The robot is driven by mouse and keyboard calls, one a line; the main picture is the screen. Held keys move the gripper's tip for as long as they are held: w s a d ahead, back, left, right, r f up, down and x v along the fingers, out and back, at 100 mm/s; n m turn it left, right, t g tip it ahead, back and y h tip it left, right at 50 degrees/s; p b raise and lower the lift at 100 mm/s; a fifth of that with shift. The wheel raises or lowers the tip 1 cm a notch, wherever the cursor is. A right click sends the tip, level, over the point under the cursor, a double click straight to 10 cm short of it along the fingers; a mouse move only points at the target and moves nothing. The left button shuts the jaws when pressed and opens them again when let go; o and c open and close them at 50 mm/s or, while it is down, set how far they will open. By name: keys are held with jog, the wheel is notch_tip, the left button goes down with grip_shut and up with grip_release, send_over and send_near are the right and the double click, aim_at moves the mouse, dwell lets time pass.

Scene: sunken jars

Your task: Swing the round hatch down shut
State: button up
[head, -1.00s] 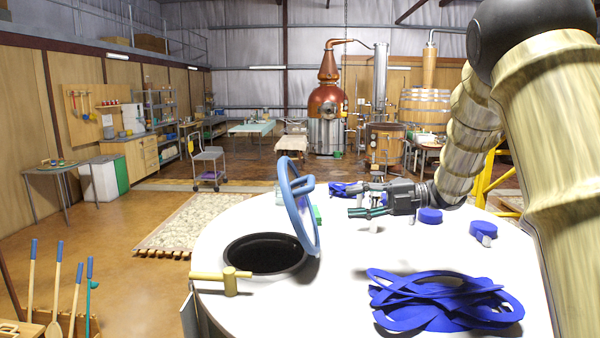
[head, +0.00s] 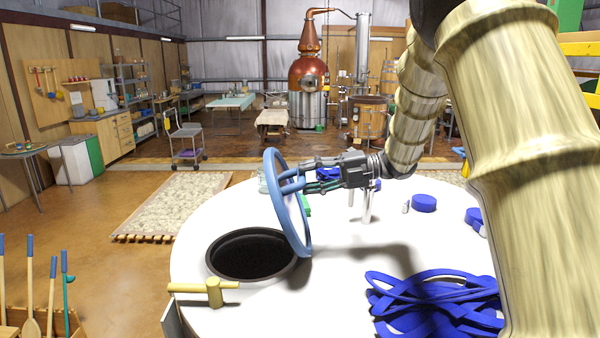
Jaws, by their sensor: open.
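The round hatch (head: 303,235) is a blue-rimmed disc standing raised, nearly upright, at the right edge of a dark round opening (head: 250,254) in the white top (head: 345,290). A blue handle (head: 289,184) shows near the hatch's upper part. My gripper (head: 306,176) comes in from the right with its dark fingers apart, at the hatch's upper right side by the handle. I cannot tell whether the fingers touch the hatch or handle.
A wooden mallet (head: 213,292) lies at the opening's front left edge. A heap of blue straps (head: 435,305) lies at front right. Blue round caps (head: 424,203) and small white pieces sit to the right. Long-handled tools (head: 52,280) stand at lower left.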

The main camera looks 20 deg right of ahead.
jog(key=shift+s+a+r+p, duration=0.15)
jog(key=shift+s+a+p, duration=0.05)
jog(key=shift+a, duration=0.35)
jog(key=shift+s+a+r+p, duration=0.1)
jog(key=shift+s+a+p, duration=0.1)
jog(key=shift+a, duration=0.5)
jog(key=shift+w+f, duration=0.35)
jog(key=shift+w, duration=0.1)
jog(key=shift+s+r, duration=0.15)
jog(key=shift+c, duration=0.9)
grip_shut()
